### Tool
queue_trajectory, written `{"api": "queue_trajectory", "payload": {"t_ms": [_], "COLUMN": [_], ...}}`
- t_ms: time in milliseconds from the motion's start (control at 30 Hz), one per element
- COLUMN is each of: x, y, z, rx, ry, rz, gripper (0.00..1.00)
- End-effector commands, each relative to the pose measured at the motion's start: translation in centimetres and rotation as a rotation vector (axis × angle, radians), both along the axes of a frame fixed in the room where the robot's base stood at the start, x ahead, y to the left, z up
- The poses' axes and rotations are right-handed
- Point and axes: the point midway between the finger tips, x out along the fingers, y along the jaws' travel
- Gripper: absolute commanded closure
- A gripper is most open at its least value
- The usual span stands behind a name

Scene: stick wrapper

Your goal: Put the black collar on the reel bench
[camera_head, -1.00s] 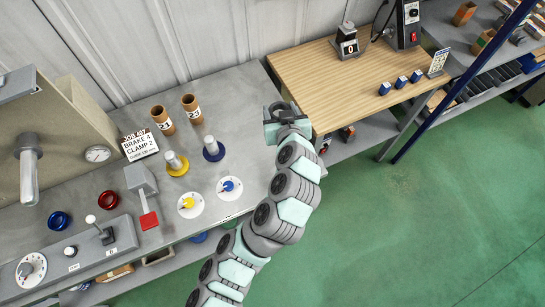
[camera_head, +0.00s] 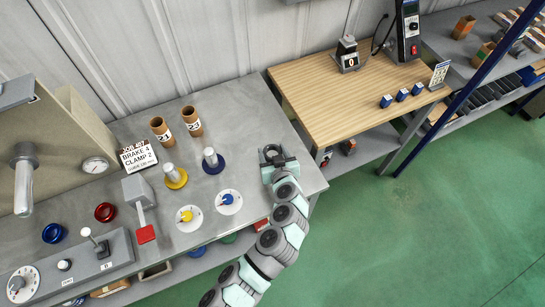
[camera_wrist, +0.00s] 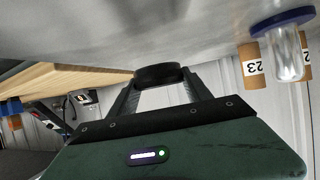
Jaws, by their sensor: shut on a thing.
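My gripper (camera_head: 273,158) is shut on the black collar (camera_head: 268,150), a dark ring held at the fingertips. In the wrist view the collar (camera_wrist: 158,75) sits between the two fingers, with the grey bench surface close by. In the head view my gripper is over the right part of the grey bench (camera_head: 240,105), right of the blue-based spindle (camera_head: 211,158). I cannot tell whether the collar touches the bench. A yellow-based spindle (camera_head: 173,175) stands further left.
Two brown tubes (camera_head: 161,127) stand behind the spindles. Yellow and blue dials (camera_head: 228,201) lie in front. A red collar (camera_head: 105,212) and a blue collar (camera_head: 53,233) lie at the left. A wooden table (camera_head: 335,100) adjoins at the right. The bench around my gripper is clear.

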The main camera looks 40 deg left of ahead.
Motion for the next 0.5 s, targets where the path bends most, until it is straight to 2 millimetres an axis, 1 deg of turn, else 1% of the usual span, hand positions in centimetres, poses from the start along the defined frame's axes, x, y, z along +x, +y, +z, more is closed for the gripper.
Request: {"api": "queue_trajectory", "payload": {"t_ms": [267, 500], "x": [-0.1, 0.0], "y": [-0.1, 0.0], "z": [-3.4, -3.5], "rx": [-0.003, -0.001], "ry": [0.003, 0.001], "rz": [0.0, 0.0], "gripper": [0.87, 0.87]}}
